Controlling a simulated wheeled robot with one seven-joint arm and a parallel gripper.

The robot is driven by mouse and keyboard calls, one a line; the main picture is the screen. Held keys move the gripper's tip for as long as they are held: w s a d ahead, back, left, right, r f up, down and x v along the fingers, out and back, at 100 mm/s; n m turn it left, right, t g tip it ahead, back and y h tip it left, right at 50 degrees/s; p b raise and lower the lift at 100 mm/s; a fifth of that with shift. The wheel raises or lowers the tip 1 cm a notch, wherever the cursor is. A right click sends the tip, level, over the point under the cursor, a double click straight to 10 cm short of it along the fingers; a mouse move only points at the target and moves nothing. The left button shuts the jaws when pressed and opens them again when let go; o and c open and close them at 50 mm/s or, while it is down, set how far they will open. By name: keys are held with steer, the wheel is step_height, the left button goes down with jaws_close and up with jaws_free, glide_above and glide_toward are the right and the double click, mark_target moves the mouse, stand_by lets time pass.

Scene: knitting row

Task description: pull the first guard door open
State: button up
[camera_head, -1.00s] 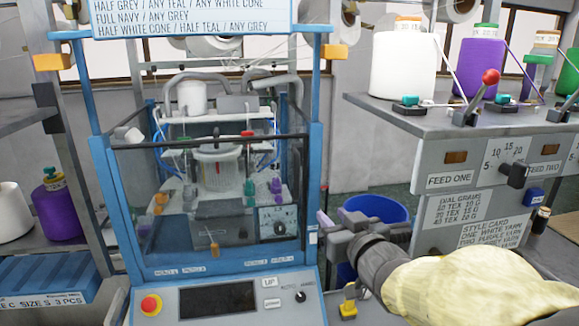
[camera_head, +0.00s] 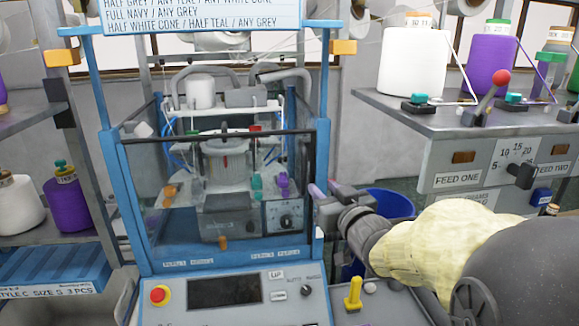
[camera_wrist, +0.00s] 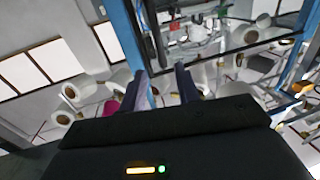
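The guard door (camera_head: 265,215) is a clear panel with a black top rail (camera_head: 215,138) on the front of the blue-framed machine. It looks shut, though its edges are hard to make out. My gripper (camera_head: 324,190) is beside the machine's right blue post (camera_head: 319,165), at about mid-height of the panel. In the wrist view my gripper (camera_wrist: 162,82) has its two fingers apart with nothing clearly between them. A blue post (camera_wrist: 124,35) and a dark upright bar (camera_wrist: 152,52) lie just beyond the fingertips. Whether the fingers touch the door or post cannot be told.
A control panel (camera_head: 290,313) with a red stop button (camera_head: 159,295) juts out below the door. A yellow lever (camera_head: 353,294) stands right of it. A blue bin (camera_head: 395,203) is behind my gripper. A bench (camera_head: 450,110) with yarn cones is at right, shelves at left.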

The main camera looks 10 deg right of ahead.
mark_target(305, 170)
steer(key=w+p, duration=0.1)
steer(key=w, duration=0.3)
steer(key=w+a+p, duration=0.1)
steer(key=w, duration=0.2)
steer(key=w+a+p, duration=0.1)
steer(key=w, duration=0.3)
steer(key=shift+w+a, duration=0.2)
steer(key=shift+w, duration=0.1)
steer(key=shift+c, duration=0.4)
jaws_close()
